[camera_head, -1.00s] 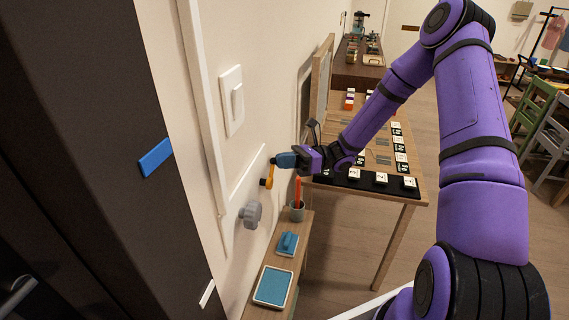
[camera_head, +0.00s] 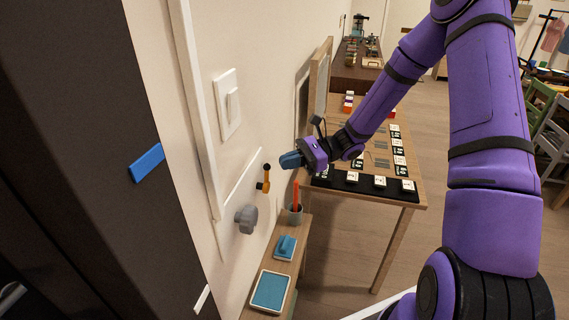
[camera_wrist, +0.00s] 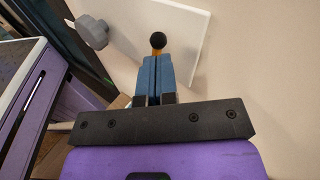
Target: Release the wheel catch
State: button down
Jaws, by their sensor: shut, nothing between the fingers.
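An orange lever with a black ball end (camera_head: 265,181) sticks out from a white panel on the wall; it looks like the wheel catch. It stands roughly upright, ball at the top. The grey knobbed wheel (camera_head: 246,218) is on the same panel, below and left of the lever. My gripper (camera_head: 284,160), with blue fingers, is shut and empty just right of the lever, with a small gap in the head view. In the wrist view the fingertips (camera_wrist: 157,59) hide most of the lever; its black ball (camera_wrist: 158,40) shows just beyond them. The grey wheel (camera_wrist: 92,32) is at upper left.
A narrow shelf below holds a cup with an orange stick (camera_head: 296,211), a blue block (camera_head: 285,246) and a blue-topped tray (camera_head: 270,291). A wooden table (camera_head: 384,195) with white tiles stands behind my gripper. A white switch plate (camera_head: 228,104) is on the wall.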

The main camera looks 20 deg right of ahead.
jog(key=d+r, duration=0.1)
jog(key=d, duration=1)
jog(key=shift+s, duration=0.1)
